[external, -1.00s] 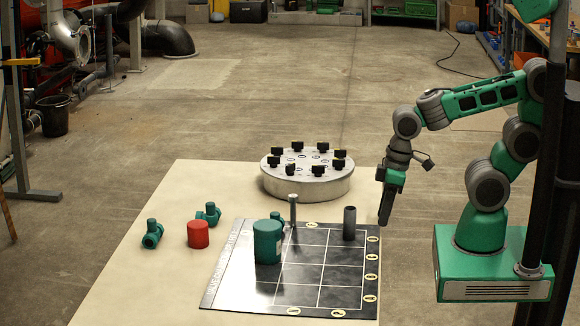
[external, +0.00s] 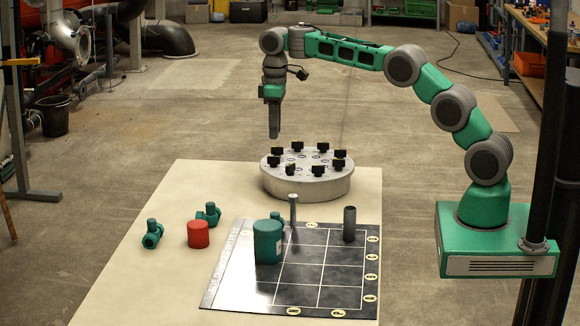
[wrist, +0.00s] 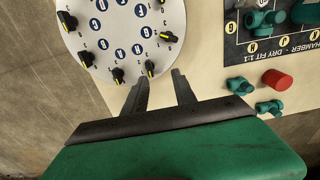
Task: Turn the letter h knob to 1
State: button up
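The round grey knob panel (external: 308,184) stands on the pale board, with black knobs around its top. In the wrist view, yellow pointers show on the knobs and blue letter discs inside the ring. My gripper (external: 273,136) points down above the panel's far left edge, apart from the knobs. In the wrist view, its fingers (wrist: 160,78) are apart with nothing between them, near another knob (wrist: 150,68).
A dark gridded mat (external: 340,270) lies in front of the panel with a green cylinder (external: 267,243), a thin post (external: 293,212) and a grey tube (external: 349,224). A red cylinder (external: 198,234) and green pipe fittings (external: 152,233) stand left of the mat.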

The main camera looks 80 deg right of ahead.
aim_at(274, 161)
jog(key=shift+w+d+f, duration=0.15)
jog(key=shift+d, duration=0.35)
jog(key=shift+w+d+f, duration=0.1)
jog(key=shift+w+d, duration=0.05)
jog(key=shift+d, duration=0.35)
jog(key=shift+d+f, duration=0.25)
jog(key=shift+d, duration=0.05)
notch_tip(274, 161, down, 8)
jog(key=b, duration=0.7)
jog(key=shift+r, duration=0.15)
jog(key=shift+r, duration=0.1)
jog(key=shift+c, duration=0.3)
grip_shut()
